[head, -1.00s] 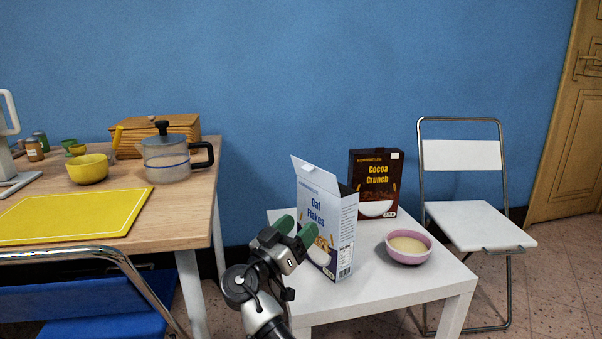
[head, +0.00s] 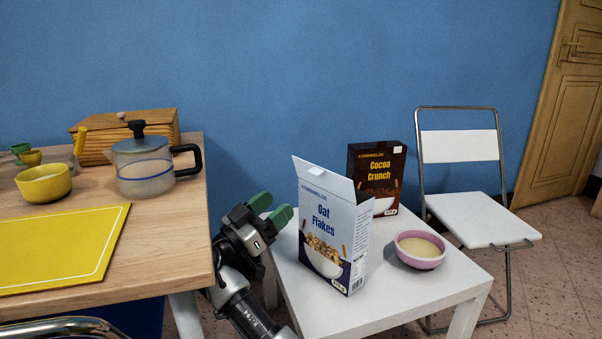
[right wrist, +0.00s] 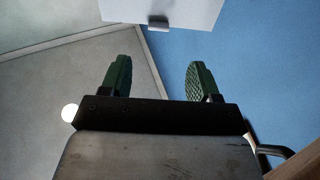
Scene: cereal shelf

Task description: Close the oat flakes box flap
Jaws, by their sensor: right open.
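The oat flakes box (head: 322,240) stands upright on the white table, pale blue-white with blue lettering. Its top flap (head: 323,177) is raised, standing up and tilted above the box. My right gripper (head: 271,209) is left of the box, apart from it, with its green fingers spread and empty. In the right wrist view the open fingers (right wrist: 158,78) have nothing between them. A pale panel with a small tab (right wrist: 160,12), apparently the box flap, shows beyond them at the top edge. My left gripper is not in view.
The white table (head: 375,308) also holds the cocoa crunch box (head: 392,165) behind and a pink bowl (head: 420,262) at right. The wooden table (head: 165,235) with a pot (head: 145,172) is close to my right arm's left. A folding chair (head: 460,215) stands at right.

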